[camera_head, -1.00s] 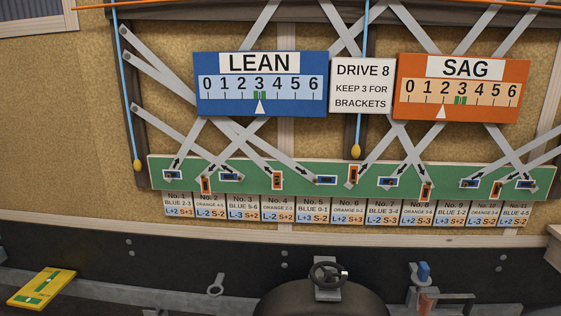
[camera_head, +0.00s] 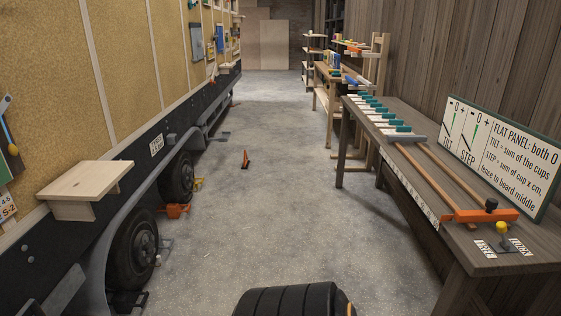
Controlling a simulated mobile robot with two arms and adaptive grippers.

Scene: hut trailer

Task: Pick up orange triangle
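A small orange upright object (camera_head: 246,159) stands on the grey floor in the middle distance, left of the aisle's centre. It looks narrow and pointed at the top, but it is too small to tell for certain that it is a triangle. Neither of my grippers shows in the head view.
The trailer (camera_head: 110,70) with wheels (camera_head: 134,248) and a wooden step (camera_head: 88,182) lines the left. An orange chock-like object (camera_head: 177,210) lies by a wheel. A workbench (camera_head: 440,135) with an orange-ended fence and a sign (camera_head: 500,150) lines the right; shelves stand beyond. The aisle floor between is clear.

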